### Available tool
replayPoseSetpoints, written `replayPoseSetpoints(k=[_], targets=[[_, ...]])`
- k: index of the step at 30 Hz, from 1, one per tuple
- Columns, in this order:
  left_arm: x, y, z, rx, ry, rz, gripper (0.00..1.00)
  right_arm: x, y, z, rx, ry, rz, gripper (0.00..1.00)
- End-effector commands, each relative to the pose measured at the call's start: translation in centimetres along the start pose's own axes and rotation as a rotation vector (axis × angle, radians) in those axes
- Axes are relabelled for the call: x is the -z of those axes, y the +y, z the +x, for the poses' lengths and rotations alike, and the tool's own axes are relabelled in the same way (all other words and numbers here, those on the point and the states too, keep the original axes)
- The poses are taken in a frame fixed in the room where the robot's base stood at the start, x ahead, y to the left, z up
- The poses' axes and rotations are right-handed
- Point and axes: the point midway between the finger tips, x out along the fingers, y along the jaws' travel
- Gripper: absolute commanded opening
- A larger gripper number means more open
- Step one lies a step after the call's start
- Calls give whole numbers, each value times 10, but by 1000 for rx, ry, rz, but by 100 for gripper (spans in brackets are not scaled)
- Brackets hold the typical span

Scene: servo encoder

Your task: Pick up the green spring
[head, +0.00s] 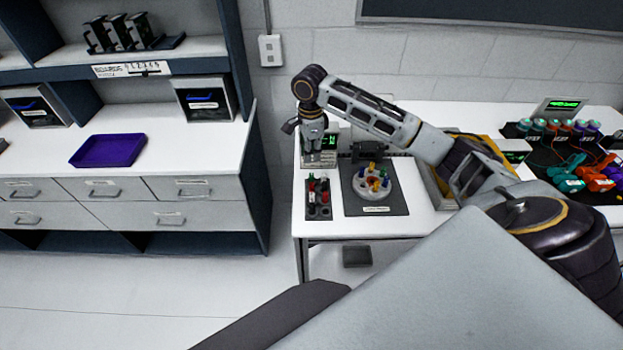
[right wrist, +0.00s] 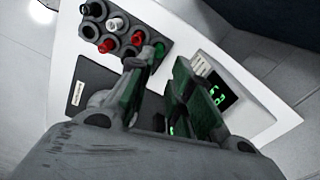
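A dark rack (head: 319,213) with round holes stands at the front left of the white table; it also shows in the right wrist view (right wrist: 107,45). A small green piece (right wrist: 159,49), which looks like the green spring, is at the rack's corner, partly hidden behind one of my fingertips. My right gripper (head: 314,150) is above the table behind the rack, pointing down. In the right wrist view its two fingers (right wrist: 167,75) are apart, with nothing seen held between them. I cannot tell whether a finger touches the green piece. My left gripper is out of view.
Red, white and black pieces (right wrist: 116,24) sit in the rack near the green one. A box with a green display (right wrist: 217,95) stands close beside my fingers. A round holder with coloured pieces (head: 373,190) is on a dark mat (head: 394,207) right of the rack.

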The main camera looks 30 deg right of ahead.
Motion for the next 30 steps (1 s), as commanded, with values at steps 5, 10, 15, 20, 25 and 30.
replayPoseSetpoints(k=[5,10,15,20,25,30], targets=[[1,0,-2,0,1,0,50,1,0,24,-2,2,1,21],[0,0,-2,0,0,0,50,0,0,39,0,0,1,21],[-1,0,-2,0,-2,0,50,0,0,43,1,0,0,21],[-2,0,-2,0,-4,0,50,0,0,43,1,0,0,21],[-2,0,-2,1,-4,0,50,1,0,45,0,1,0,21],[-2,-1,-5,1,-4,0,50,2,1,56,0,1,1,21]])
